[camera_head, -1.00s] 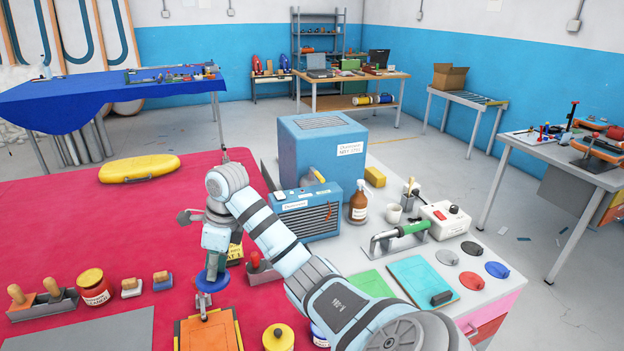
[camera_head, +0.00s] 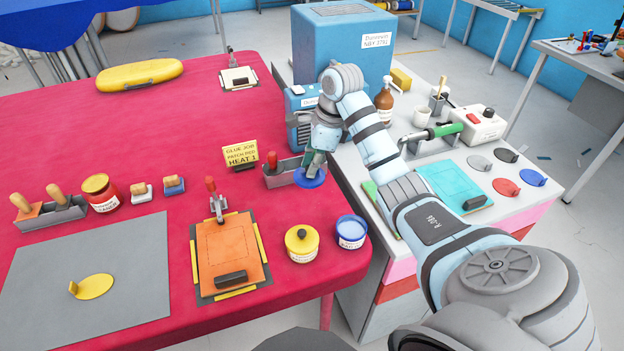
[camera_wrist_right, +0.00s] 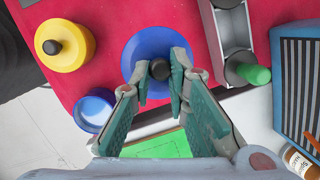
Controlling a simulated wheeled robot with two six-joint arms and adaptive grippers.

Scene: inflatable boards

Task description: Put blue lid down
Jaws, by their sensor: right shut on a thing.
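My right gripper (camera_head: 314,164) is shut on the black knob of the round blue lid (camera_head: 310,178). The lid is over the right edge of the red table, beside a grey tray; I cannot tell whether it touches anything below. In the right wrist view the fingertips (camera_wrist_right: 160,78) close around the knob, and the blue lid (camera_wrist_right: 140,48) spreads out beyond them. An open blue jar (camera_head: 351,232) with a white label stands at the table's front right corner, apart from the lid. My left gripper is not in view.
A yellow-lidded jar (camera_head: 301,243) and an orange clamped board (camera_head: 229,254) stand near the front edge. The grey tray (camera_head: 286,175) and the yellow sign (camera_head: 240,156) are close by. The white bench (camera_head: 455,157) holds a teal board and coloured discs. The middle of the red table is mostly clear.

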